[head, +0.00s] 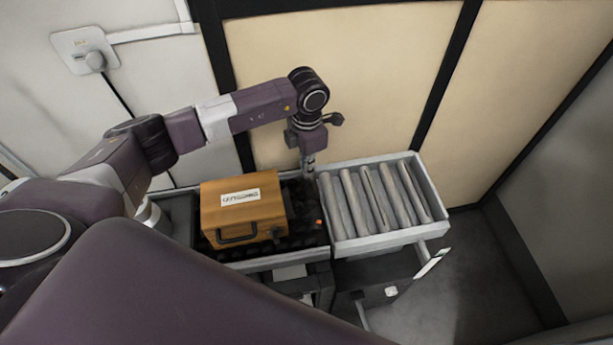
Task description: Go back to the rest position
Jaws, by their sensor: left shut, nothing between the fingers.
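My left arm comes in from the left and reaches over the back of the weighing table. My left gripper (308,170) points down beside the right side of a wooden box (243,207). It is shut with nothing visible in it, and is small in the picture. The box has a white label and a dark handle on its front, and sits on a dark table surface (300,237). My right gripper is not in view.
A roller tray (385,237) with several grey rollers adjoins the table on the right. Below it is a dark unit with an open drawer-like part (390,292). Beige wall panels (340,65) stand close behind. Bare floor (480,285) shows at the right.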

